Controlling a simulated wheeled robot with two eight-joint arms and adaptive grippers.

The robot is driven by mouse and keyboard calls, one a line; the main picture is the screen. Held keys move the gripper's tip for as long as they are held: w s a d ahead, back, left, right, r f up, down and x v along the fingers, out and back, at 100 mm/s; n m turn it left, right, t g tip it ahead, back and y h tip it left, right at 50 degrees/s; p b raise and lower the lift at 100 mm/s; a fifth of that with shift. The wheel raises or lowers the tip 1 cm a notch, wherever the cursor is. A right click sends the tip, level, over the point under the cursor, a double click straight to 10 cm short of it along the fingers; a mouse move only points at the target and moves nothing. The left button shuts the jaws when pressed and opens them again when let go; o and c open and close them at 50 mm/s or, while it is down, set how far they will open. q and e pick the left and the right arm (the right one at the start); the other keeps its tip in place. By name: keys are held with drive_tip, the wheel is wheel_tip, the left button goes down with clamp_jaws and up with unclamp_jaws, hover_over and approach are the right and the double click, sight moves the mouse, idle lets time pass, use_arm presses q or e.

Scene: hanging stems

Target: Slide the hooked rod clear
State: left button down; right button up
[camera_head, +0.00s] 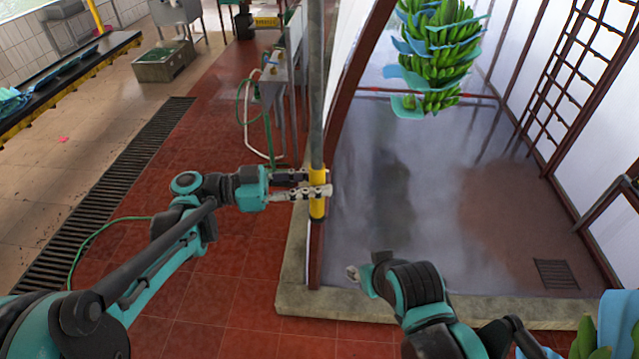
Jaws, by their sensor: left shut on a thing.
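The rod (316,90) is a grey upright pole with a yellow section (317,207) at its lower end. It runs up out of the top of the view, and I see no hook on it. My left gripper (318,189) reaches in from the left and is shut around the yellow section. My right gripper (353,272) is low in the middle, apart from the rod. It is small and turned away, so its fingers cannot be read.
A green banana bunch with blue sheets (437,50) hangs at the upper right. A dark red frame post (352,75) stands close to the rod. A low concrete kerb (400,304) edges the wet grey floor. More bananas and blue sheeting (617,322) show at bottom right.

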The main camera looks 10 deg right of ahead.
use_arm(q)
drive_tip(key=shift+w, duration=0.1)
drive_tip(key=c, duration=1.2)
unclamp_jaws()
drive_tip(key=shift+a, duration=0.15)
drive_tip(key=w+a, duration=0.1)
drive_tip(key=a, duration=1.1)
drive_tip(key=shift+d, duration=0.1)
